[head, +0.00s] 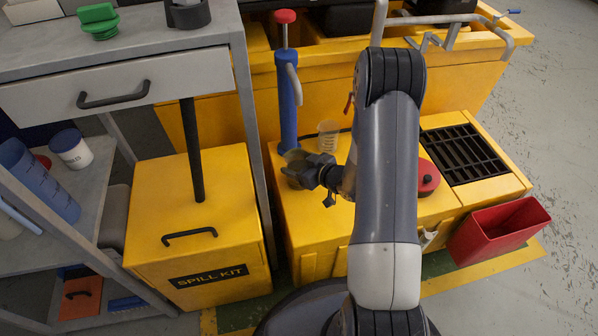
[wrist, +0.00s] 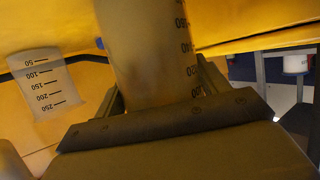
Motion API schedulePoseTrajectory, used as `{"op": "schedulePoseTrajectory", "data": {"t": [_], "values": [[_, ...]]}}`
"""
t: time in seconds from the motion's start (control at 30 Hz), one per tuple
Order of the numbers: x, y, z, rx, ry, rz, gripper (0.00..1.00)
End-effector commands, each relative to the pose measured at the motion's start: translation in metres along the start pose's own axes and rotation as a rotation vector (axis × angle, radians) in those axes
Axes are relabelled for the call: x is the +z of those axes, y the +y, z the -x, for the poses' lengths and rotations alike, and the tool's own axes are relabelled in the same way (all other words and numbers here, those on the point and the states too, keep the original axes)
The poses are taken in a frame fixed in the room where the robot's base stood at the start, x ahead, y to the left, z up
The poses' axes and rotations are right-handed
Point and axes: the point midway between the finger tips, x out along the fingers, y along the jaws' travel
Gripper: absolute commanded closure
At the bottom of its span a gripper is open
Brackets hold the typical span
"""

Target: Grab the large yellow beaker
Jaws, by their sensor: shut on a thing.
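My gripper (head: 308,172) is low over the yellow bench top and shut on a see-through, yellow-tinted beaker (head: 293,157). In the wrist view this beaker (wrist: 150,50) stands between the fingers, with dark graduation marks on its right side. Its far end runs out of that view, and the jaw edge hides its near end. A second, paler see-through beaker (head: 328,134) stands just behind and to the right, apart from my gripper. The wrist view shows that beaker (wrist: 40,84) at the left, with marks from 50 to 250. I cannot tell whether the held beaker touches the bench.
A blue hand pump (head: 288,100) with a red knob stands behind my gripper. A red round can (head: 427,178) and a black grate (head: 463,154) lie to the right. A red bin (head: 500,232) is at the front right, and the yellow spill kit box (head: 150,205) is at the left.

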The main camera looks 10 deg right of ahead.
Motion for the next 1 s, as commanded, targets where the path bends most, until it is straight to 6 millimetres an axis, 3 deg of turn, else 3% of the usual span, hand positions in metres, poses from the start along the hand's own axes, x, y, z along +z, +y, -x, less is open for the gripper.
{"op": "schedulePoseTrajectory", "data": {"t": [0.33,0.57,1.0], "values": [[-0.001,0.000,0.000,0.000,0.001,0.001,0.67],[-0.007,0.000,0.003,0.000,0.002,0.001,0.67],[-0.082,0.001,0.034,0.001,0.003,0.002,0.67]]}}
